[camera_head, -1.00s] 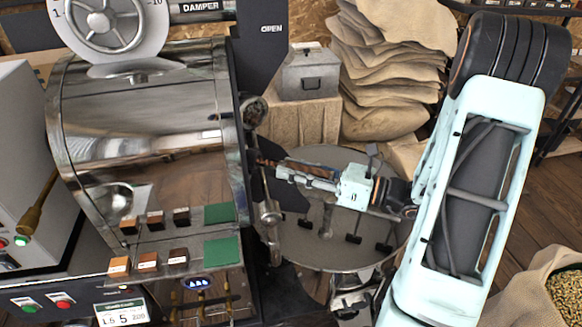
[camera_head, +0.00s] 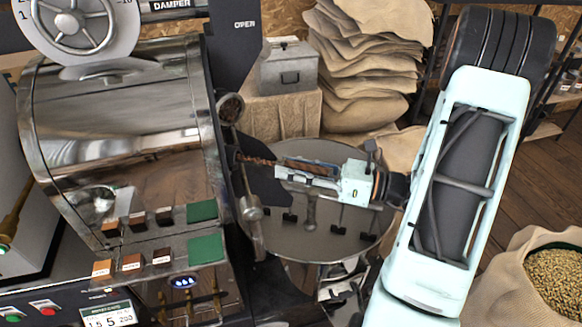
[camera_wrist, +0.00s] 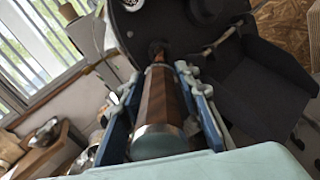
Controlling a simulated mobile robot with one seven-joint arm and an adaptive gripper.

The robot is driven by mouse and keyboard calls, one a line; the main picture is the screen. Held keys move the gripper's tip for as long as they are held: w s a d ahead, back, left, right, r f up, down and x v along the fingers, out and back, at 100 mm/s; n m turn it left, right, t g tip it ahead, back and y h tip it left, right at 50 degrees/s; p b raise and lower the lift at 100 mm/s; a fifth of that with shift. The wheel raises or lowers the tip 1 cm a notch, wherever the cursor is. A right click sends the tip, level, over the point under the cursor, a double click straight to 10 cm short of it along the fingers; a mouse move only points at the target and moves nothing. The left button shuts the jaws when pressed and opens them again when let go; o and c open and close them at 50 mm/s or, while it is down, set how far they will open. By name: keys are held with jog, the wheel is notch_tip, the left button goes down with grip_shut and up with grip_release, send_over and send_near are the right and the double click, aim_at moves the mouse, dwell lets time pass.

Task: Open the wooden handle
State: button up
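The wooden handle (camera_wrist: 162,95) is a brown cylinder with a metal end cap. In the wrist view it lies lengthwise between the two blue fingers of my gripper (camera_wrist: 160,85), its cap toward the palm. The fingers lie close along both sides and appear shut on it. In the head view my gripper (camera_head: 285,167) points left at the roaster's dark front, and brown wood shows between its fingers. A thin brown twisted-looking piece (camera_head: 255,160) runs from the fingertips to the front. Exact finger contact is partly hidden.
The shiny roaster drum (camera_head: 125,120) stands at left, with a round cooling tray (camera_head: 330,240) below my gripper. A grey metal box (camera_head: 288,68) and stacked sacks (camera_head: 370,60) are behind. An open sack of beans (camera_head: 510,285) stands at lower right.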

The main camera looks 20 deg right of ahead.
jog(key=v, duration=1.2)
jog(key=shift+w+f, duration=0.1)
dwell(0.4)
jog(key=c, duration=0.7)
jog(key=shift+d+r, duration=0.1)
jog(key=shift+r, duration=0.25)
grip_shut()
jog(key=s+d+r+n+g+h+p, duration=0.3)
jog(key=s+d+r+g+h+p, duration=0.25)
jog(key=d+r, duration=0.4)
jog(key=w+a+f+h, duration=0.1)
jog(key=w+a+f, duration=0.4)
jog(key=a, duration=0.5)
jog(key=shift+w+f+t, duration=0.4)
jog(key=shift+f+t, duration=0.05)
jog(key=shift+f, duration=0.25)
